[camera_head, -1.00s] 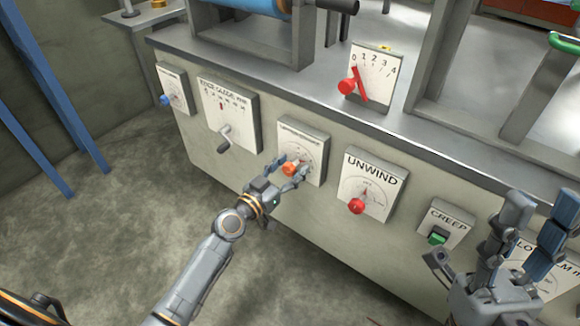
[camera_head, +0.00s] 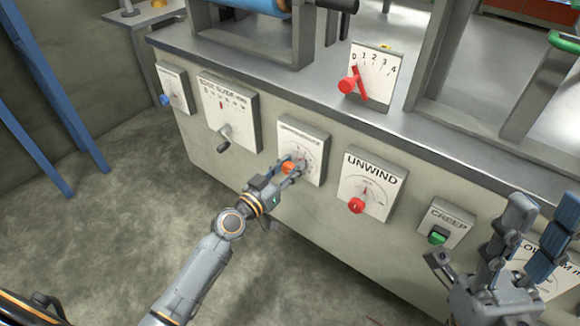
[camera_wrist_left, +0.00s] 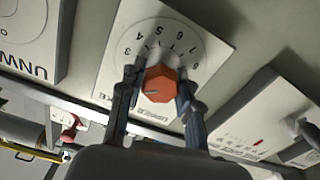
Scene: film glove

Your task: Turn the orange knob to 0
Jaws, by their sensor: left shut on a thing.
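The orange knob (camera_head: 289,167) sits on a white dial plate (camera_head: 313,148) on the front of the grey machine. My left gripper (camera_head: 292,168) is shut on the knob, one finger on each side. In the left wrist view the knob (camera_wrist_left: 160,84) is between the two fingers (camera_wrist_left: 157,92), in front of a numbered dial (camera_wrist_left: 165,38). Part of the dial's scale is hidden by the knob and fingers. My right gripper (camera_head: 528,235) is at the lower right, fingers raised and apart, holding nothing that I can see.
The UNWIND dial with a red knob (camera_head: 357,205) is just right of the orange knob. A crank (camera_head: 224,138) on another plate is to the left. A green CREEP button (camera_head: 437,238) is further right. Open floor (camera_head: 120,230) lies at the left.

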